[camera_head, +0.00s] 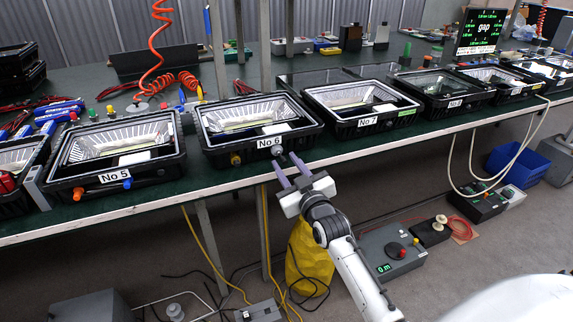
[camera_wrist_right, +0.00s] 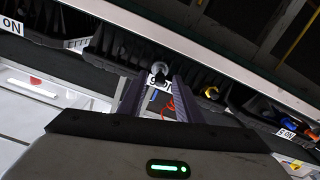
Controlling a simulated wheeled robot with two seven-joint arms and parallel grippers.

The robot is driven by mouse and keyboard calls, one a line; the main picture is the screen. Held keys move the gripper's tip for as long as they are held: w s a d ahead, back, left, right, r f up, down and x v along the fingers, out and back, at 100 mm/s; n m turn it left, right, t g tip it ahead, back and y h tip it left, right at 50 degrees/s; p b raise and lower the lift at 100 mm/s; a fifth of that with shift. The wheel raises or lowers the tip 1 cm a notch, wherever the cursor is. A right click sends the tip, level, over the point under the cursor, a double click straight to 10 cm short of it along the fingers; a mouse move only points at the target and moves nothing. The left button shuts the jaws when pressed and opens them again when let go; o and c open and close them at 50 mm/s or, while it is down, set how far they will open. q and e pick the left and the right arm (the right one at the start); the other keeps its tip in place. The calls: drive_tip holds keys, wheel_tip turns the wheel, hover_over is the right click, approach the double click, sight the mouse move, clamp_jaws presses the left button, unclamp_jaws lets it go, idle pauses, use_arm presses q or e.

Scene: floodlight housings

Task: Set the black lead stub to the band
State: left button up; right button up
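The floodlight housing No 6 (camera_head: 262,143) stands at the bench's front edge, tilted back. A short dark stub with a grey round collar (camera_head: 277,150) sticks out of its front, right of the label; in the right wrist view the stub (camera_wrist_right: 160,70) shows just beyond the fingertips. My right gripper (camera_head: 287,160) is below and in front of it. Its two purple-grey fingers (camera_wrist_right: 156,84) are apart, with the stub lined up in the gap; I cannot tell whether they touch it. I cannot make out a band. My left gripper is not in view.
Housing No 5 (camera_head: 118,155) with orange and blue stubs stands at left, housing No 7 (camera_head: 362,107) at right. A second, yellowish fitting (camera_head: 236,160) is on No 6. Below are a yellow bag (camera_head: 309,262), hanging cables and a grey box reading 0 m (camera_head: 392,250).

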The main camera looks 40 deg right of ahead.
use_arm(q)
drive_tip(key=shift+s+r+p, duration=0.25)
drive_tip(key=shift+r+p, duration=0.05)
drive_tip(key=shift+p, duration=0.15)
use_arm(e)
drive_tip(key=v, duration=1)
drive_tip(key=shift+w, duration=0.1)
use_arm(q)
drive_tip(key=p, duration=0.1)
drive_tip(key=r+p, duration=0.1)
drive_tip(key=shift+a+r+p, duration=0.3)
drive_tip(key=shift+p, duration=0.05)
use_arm(e)
drive_tip(key=s+a+f+n+g+y, duration=0.1)
drive_tip(key=s+a+f+g+y, duration=0.5)
drive_tip(key=s+a+f, duration=1.4)
drive_tip(key=s+a+g, duration=0.1)
drive_tip(key=s+g, duration=0.1)
drive_tip(key=g, duration=0.1)
drive_tip(key=shift+s+a+n+y, duration=0.15)
drive_tip(key=shift+a+n+y, duration=0.15)
drive_tip(key=shift+a+n, duration=0.1)
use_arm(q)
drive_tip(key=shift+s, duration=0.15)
use_arm(e)
drive_tip(key=shift+f, duration=0.1)
idle(1.0)
